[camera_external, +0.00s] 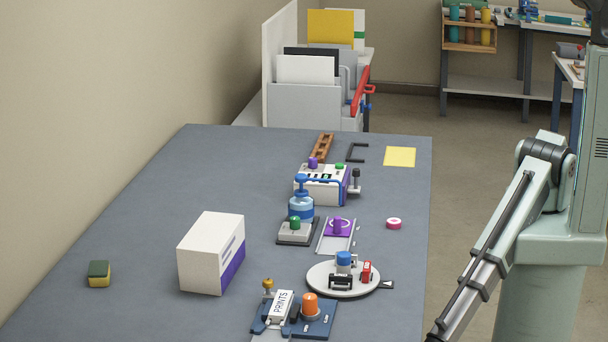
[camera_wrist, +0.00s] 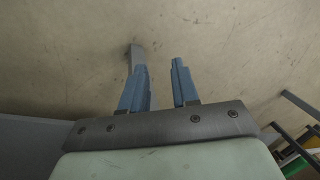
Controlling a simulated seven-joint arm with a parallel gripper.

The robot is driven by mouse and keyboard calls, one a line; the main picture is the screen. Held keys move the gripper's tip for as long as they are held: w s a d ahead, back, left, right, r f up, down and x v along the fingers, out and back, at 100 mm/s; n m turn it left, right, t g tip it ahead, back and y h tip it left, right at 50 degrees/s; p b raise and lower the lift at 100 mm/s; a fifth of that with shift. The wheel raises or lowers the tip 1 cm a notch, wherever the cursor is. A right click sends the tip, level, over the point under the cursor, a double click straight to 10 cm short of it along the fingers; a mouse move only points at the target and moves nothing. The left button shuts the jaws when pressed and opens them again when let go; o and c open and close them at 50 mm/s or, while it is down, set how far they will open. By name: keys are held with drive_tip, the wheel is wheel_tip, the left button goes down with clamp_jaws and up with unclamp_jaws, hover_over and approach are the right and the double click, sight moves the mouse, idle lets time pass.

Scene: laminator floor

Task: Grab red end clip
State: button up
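The red end clip (camera_external: 366,271) stands on the right part of a white round plate (camera_external: 325,287) near the table's right edge, in the external view. A black clip (camera_external: 340,283) and a blue-topped piece (camera_external: 343,259) stand beside it on the same plate. My gripper (camera_wrist: 158,72) shows in the wrist view with a clear gap between its two blue fingers; it is open and empty. It faces a bare beige surface. The clip is not in the wrist view. In the external view my arm is at the right, off the table, and its gripper end is out of frame.
A white and purple box (camera_external: 205,252) stands left of the plate. In front is a blue fixture with an orange knob (camera_external: 310,304). Behind are a purple-knobbed slide (camera_external: 337,232), a pink tape roll (camera_external: 394,223) and a white machine (camera_external: 322,187). The table's left side is mostly clear.

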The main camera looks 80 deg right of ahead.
drive_tip(key=s+a+r+m+y, duration=0.1)
drive_tip(key=a+r+y, duration=0.1)
drive_tip(key=a+r, duration=0.85)
drive_tip(key=s+a+r+y, duration=0.1)
drive_tip(key=a+r+y, duration=0.1)
drive_tip(key=a+r, duration=0.9)
drive_tip(key=s+a+r+m+y, duration=0.2)
drive_tip(key=a+r+y, duration=0.1)
drive_tip(key=a+r, duration=1.15)
wheel_tip(320, 180, up, 28)
drive_tip(key=m+t+h, duration=0.2)
drive_tip(key=m+h, duration=0.7)
drive_tip(key=m, duration=1.2)
hover_over(367, 265)
drive_tip(key=f, duration=0.8)
drive_tip(key=shift+a, duration=0.3)
drive_tip(key=shift+d+f, duration=0.2)
drive_tip(key=shift+f, duration=2.4)
clamp_jaws()
